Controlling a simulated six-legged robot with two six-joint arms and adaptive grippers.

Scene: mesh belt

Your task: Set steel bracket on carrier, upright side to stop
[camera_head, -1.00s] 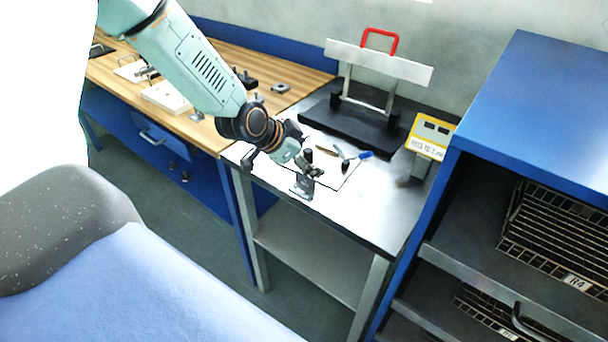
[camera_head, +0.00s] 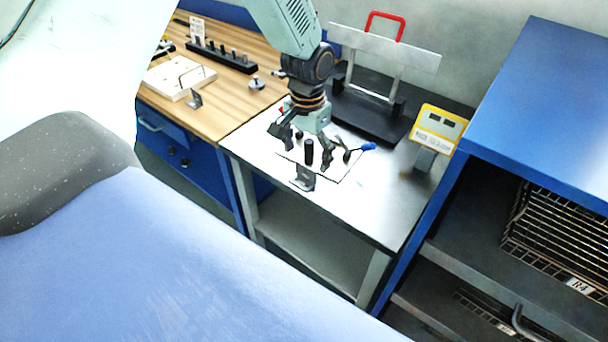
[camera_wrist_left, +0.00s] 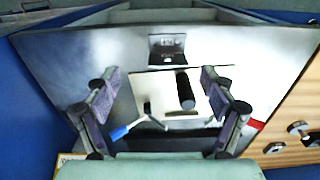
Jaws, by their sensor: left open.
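The steel bracket (camera_head: 303,180) is a small grey angle piece standing near the front edge of the steel table. In the left wrist view the bracket (camera_wrist_left: 167,48) shows holes in its upright side and lies beyond the fingertips. A pale flat plate (camera_head: 334,171), perhaps the carrier, lies behind it; a black upright post (camera_head: 309,152) stands at the plate. The plate (camera_wrist_left: 152,88) and post (camera_wrist_left: 185,90) also show in the wrist view. My left gripper (camera_head: 306,150) points down over the plate, open and empty, its fingers (camera_wrist_left: 160,76) spread wide. I cannot tell which part is the stop.
A blue-tipped tool (camera_head: 367,147) lies right of the gripper. A black stand with a red handle (camera_head: 384,17) is behind. The wooden bench (camera_head: 222,113) holds parts at left. The table's right front is clear.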

